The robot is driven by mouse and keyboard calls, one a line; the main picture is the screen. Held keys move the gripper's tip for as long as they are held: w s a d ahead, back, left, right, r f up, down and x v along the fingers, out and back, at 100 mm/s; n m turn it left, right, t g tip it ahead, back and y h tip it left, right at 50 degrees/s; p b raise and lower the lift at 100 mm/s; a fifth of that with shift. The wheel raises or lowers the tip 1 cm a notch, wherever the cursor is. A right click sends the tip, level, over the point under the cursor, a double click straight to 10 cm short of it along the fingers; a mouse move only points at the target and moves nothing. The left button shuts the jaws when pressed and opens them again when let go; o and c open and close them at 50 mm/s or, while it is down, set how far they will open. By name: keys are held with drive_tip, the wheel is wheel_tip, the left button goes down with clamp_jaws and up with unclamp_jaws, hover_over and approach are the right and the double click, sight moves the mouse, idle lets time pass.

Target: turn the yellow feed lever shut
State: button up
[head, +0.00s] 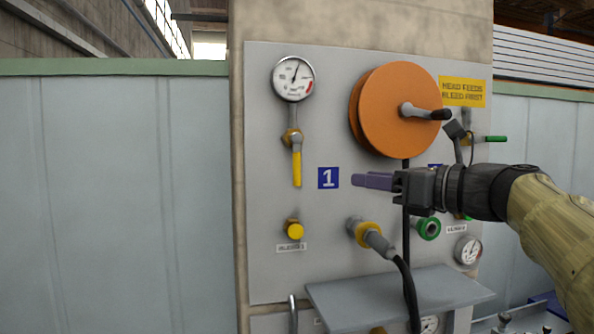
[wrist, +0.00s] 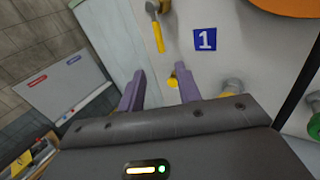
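The yellow feed lever (head: 297,167) hangs straight down from a brass valve under a round gauge (head: 293,78), on the left of the grey panel in the head view. In the wrist view the lever (wrist: 158,37) shows near the top, beyond my fingers. My gripper (head: 356,181) is to the right of the lever and a little lower, in front of the panel and apart from the lever. In the wrist view my gripper (wrist: 162,80) has its two purple fingers spread wide, with nothing held between them.
A yellow bleed knob (head: 294,230) sits below the lever. An orange reel (head: 401,110) with a crank juts out above my gripper. A hose coupling (head: 369,236) and a grey shelf (head: 400,290) stick out below. A blue "1" sign (head: 328,178) lies flat between lever and gripper.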

sight(300, 171)
drive_tip(key=p+x, duration=0.8)
drive_tip(key=x, duration=0.9)
drive_tip(key=shift+w+a+p, duration=0.1)
drive_tip(key=shift+a+p, duration=0.05)
drive_tip(key=shift+p, duration=0.2)
clamp_jaws()
